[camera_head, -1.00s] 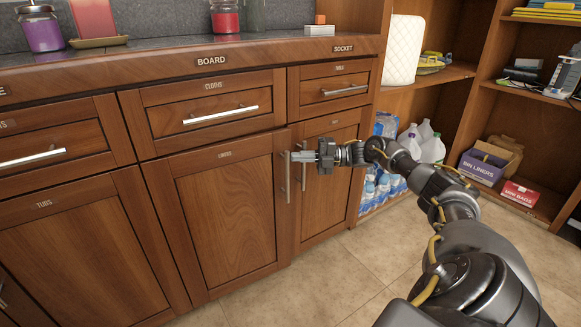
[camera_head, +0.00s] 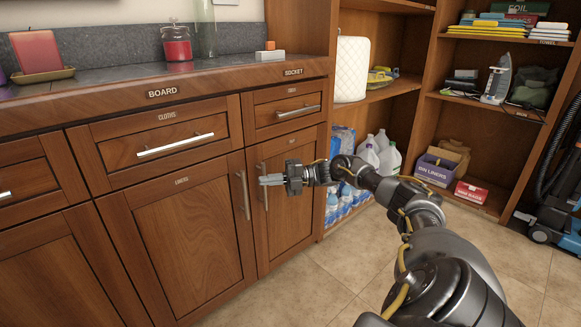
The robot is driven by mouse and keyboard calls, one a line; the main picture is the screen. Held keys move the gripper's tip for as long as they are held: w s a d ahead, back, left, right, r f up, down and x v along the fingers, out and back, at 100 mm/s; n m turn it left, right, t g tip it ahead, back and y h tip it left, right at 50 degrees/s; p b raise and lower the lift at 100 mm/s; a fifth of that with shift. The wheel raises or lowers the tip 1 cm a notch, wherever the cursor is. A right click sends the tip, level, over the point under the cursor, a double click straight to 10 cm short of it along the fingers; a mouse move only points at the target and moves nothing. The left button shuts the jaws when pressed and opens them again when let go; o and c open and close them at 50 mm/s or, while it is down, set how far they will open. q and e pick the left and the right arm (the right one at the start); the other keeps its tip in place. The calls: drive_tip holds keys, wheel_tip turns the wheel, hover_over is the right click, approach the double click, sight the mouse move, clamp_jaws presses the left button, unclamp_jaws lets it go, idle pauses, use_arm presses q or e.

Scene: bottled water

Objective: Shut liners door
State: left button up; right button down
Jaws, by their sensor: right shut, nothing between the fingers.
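The liners door (camera_head: 185,235) is a brown wooden panel under the cloths drawer (camera_head: 160,145), in the left half of the head view. It looks flush with the cabinet front. Its upright metal handle (camera_head: 243,195) is at its right edge. My right gripper (camera_head: 264,180) is shut and empty. My left gripper is not in view.
The neighbouring door (camera_head: 290,200) looks shut. Open shelves to the right hold white jugs (camera_head: 380,152), a bin liners box (camera_head: 436,168) and a red box (camera_head: 471,191). A blue vacuum cleaner (camera_head: 558,205) stands at the far right. The tiled floor (camera_head: 310,290) in front is clear.

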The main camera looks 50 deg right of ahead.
drive_tip(key=w+d+b, duration=0.1)
drive_tip(key=d, duration=0.7)
drive_tip(key=shift+w+d+f, duration=0.2)
drive_tip(key=shift+w+d, duration=0.1)
drive_tip(key=shift+d, duration=0.1)
